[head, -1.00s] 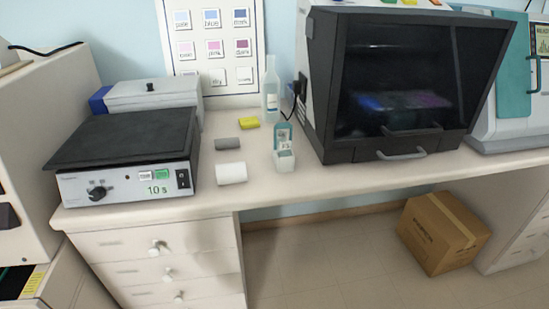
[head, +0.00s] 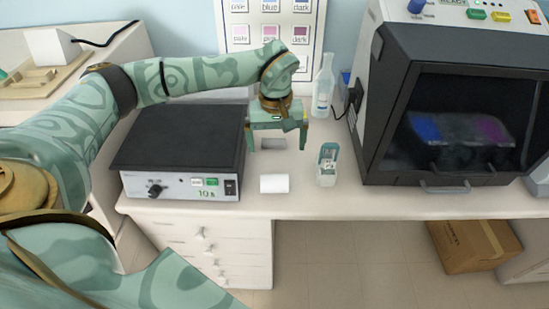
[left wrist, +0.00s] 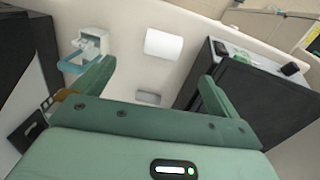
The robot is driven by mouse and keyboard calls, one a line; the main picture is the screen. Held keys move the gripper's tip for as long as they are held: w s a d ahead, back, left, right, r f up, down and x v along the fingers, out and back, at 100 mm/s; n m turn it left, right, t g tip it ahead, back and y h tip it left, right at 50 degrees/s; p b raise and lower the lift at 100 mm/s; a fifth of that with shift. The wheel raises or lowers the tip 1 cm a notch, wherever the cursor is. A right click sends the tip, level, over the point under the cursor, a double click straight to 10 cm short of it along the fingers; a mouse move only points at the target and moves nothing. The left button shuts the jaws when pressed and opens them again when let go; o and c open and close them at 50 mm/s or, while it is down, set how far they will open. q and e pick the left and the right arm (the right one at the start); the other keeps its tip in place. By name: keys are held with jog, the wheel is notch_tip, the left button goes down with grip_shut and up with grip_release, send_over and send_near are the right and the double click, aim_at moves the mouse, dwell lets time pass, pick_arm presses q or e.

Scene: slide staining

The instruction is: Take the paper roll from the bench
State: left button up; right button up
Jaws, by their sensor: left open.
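The paper roll (head: 274,183) is a small white cylinder lying on its side near the bench's front edge, right of the black-topped device. It also shows in the left wrist view (left wrist: 163,44), at the upper middle. My left gripper (head: 277,143) is open and empty, fingers pointing down, behind the roll and apart from it. In the left wrist view the two fingers (left wrist: 157,76) are spread wide, with the roll beyond their tips. My right gripper does not show.
A black-topped device (head: 178,137) stands left of the roll. A small container with a teal part (head: 327,166) stands to its right. A grey piece (head: 272,143) lies under my gripper. A clear bottle (head: 323,88) and a dark-fronted cabinet (head: 455,115) stand farther right.

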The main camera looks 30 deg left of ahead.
pick_arm(q)
jog(key=b, duration=0.1)
send_over(274, 177)
notch_tip(274, 177, down, 10)
jog(key=shift+s+d+r, duration=0.1)
jog(key=shift+s+r, duration=0.05)
jog(key=shift+r, duration=0.1)
jog(key=shift+s+f, duration=0.1)
jog(key=shift+f, duration=0.45)
jog(key=f, duration=0.4)
jog(key=shift+w+f+b, duration=0.2)
jog(key=shift+f+b, duration=0.15)
jog(key=c, duration=1.1)
